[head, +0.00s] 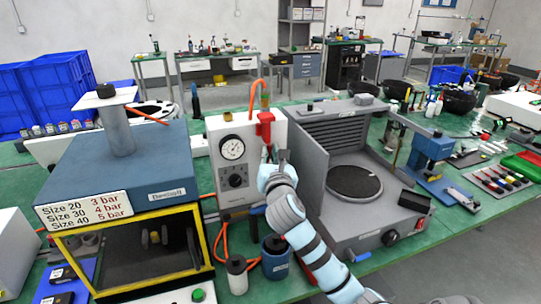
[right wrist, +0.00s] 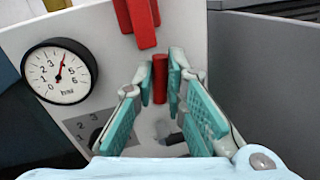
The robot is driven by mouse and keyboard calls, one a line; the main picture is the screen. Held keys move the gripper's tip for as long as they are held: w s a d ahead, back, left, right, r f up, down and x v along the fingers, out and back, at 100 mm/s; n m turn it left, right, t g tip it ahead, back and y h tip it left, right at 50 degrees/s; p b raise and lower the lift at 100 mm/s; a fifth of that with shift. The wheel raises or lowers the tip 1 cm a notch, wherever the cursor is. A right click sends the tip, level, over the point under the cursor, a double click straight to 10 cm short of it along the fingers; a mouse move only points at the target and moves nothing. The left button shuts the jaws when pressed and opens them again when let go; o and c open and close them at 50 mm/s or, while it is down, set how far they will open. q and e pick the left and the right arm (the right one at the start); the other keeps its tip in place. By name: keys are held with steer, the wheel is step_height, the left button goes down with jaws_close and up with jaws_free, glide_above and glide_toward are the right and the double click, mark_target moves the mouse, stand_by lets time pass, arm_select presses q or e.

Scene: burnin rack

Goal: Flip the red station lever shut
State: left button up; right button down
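The red station lever (head: 265,124) is on the upper right of the white station panel (head: 215,135), beside the round gauge (head: 232,148). In the right wrist view, a red bracket (right wrist: 137,16) is at the top and a red handle (right wrist: 160,78) hangs below it. My right gripper (head: 272,158) is in front of the panel, just below the red part. In the right wrist view its teal-padded fingers (right wrist: 161,84) are apart, with the red handle showing between the tips. I cannot tell whether they touch it. My left gripper is not in view.
A blue box with a yellow-framed chamber (head: 120,180) stands left of the panel. A grey station with a round black plate (head: 354,183) stands right. A dark blue cylinder (head: 275,260) and orange hoses are in front. Tools lie on the green bench at right.

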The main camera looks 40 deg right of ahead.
steer(key=shift+s+d+f+m+g+y+p, duration=0.2)
steer(key=shift+d+f+m+y+p, duration=0.35)
steer(key=shift+m+p, duration=1.65)
steer(key=shift+s+d+f+m+g+y+p, duration=0.15)
steer(key=shift+d+f+m+y+p, duration=0.35)
steer(key=shift+m+p, duration=1.65)
steer(key=shift+s+d+f+m+g+y+p, duration=0.15)
steer(key=shift+d+f+m+y+p, duration=0.35)
steer(key=shift+m+p, duration=1.7)
steer(key=shift+a+m+y+b, duration=0.1)
steer(key=shift+m+y+b, duration=0.15)
steer(key=shift+m+b, duration=0.3)
steer(key=c, duration=1.6)
jaws_free()
steer(key=shift+c, duration=0.2)
